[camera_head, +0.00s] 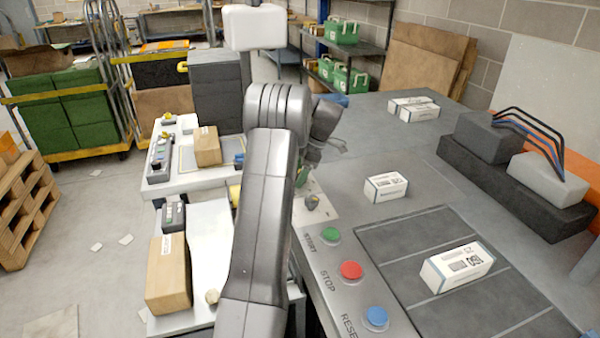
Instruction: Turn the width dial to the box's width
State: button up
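A white printed box (386,186) stands on the table right of the knob. A second white box (457,267) lies on the dark ribbed panel nearer me. I cannot tell which box the task means. My gripper (314,158) is partly hidden behind my arm, above and beyond the knob, seemingly apart from it. Its finger opening is not clear.
Green, red (350,271) and blue buttons labelled START, STOP and RESET line the near table edge. Brown cartons (168,274) stand on a white bench left of my arm. A cable-topped block (548,180) stands at right.

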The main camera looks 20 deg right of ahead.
jog(key=shift+r, duration=0.1)
jog(key=v, duration=1.3)
jog(key=shift+s+d+r, duration=0.1)
jog(key=shift+d+r, duration=0.15)
jog(key=shift+r, duration=0.05)
jog(key=shift+f, duration=0.1)
jog(key=x, duration=1.3)
jog(key=shift+a+f, duration=0.3)
